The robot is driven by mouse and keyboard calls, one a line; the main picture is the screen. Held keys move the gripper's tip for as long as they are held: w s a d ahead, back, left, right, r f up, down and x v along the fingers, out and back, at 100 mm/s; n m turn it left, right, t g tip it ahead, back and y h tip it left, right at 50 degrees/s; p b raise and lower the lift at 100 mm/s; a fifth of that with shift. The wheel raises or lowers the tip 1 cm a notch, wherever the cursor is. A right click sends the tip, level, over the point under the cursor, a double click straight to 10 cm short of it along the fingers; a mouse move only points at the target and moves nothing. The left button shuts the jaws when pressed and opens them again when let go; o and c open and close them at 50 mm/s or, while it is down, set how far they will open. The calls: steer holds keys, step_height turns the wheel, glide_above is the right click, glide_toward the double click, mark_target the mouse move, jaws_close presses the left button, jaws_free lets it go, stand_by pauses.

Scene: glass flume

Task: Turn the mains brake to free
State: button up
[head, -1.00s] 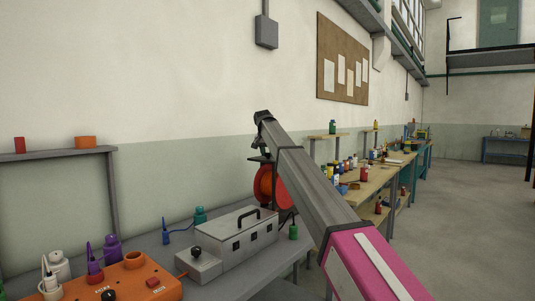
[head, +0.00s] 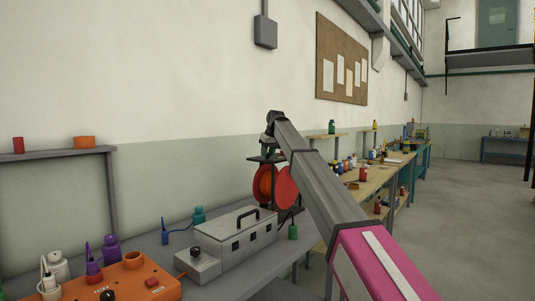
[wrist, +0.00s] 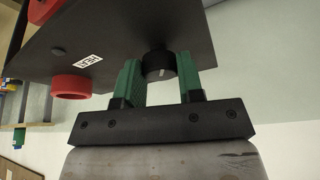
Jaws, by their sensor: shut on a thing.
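A round black knob (wrist: 159,65) with a small pale mark sits on a dark panel (wrist: 110,35) in the wrist view; I take it for the mains brake. My gripper (wrist: 161,75) has its two green fingers shut on the knob, one on each side. A white label (wrist: 89,60) on the panel is too small and slanted to read surely. In the head view my gripper (head: 268,149) is at the top of a reel stand with red discs (head: 287,186). The knob cannot be made out there.
A red ring-shaped part (wrist: 71,87) sticks out from the panel left of my fingers. In the head view, a grey box with a handle (head: 238,235) and an orange box (head: 125,280) stand on the grey bench. Wooden benches (head: 375,180) with bottles lie behind my arm.

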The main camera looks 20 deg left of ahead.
steer(key=n+g, duration=0.1)
steer(key=n, duration=0.2)
steer(key=n+g+y, duration=0.1)
steer(key=n, duration=0.2)
steer(key=shift+w+d+n, duration=0.1)
steer(key=shift+w+n, duration=0.05)
steer(key=shift+n, duration=0.15)
steer(key=shift+g, duration=0.3)
steer(key=o, duration=0.9)
steer(key=shift+r, duration=0.1)
steer(key=v, duration=1)
steer(key=shift+d+r, duration=0.2)
steer(key=shift+r, duration=0.1)
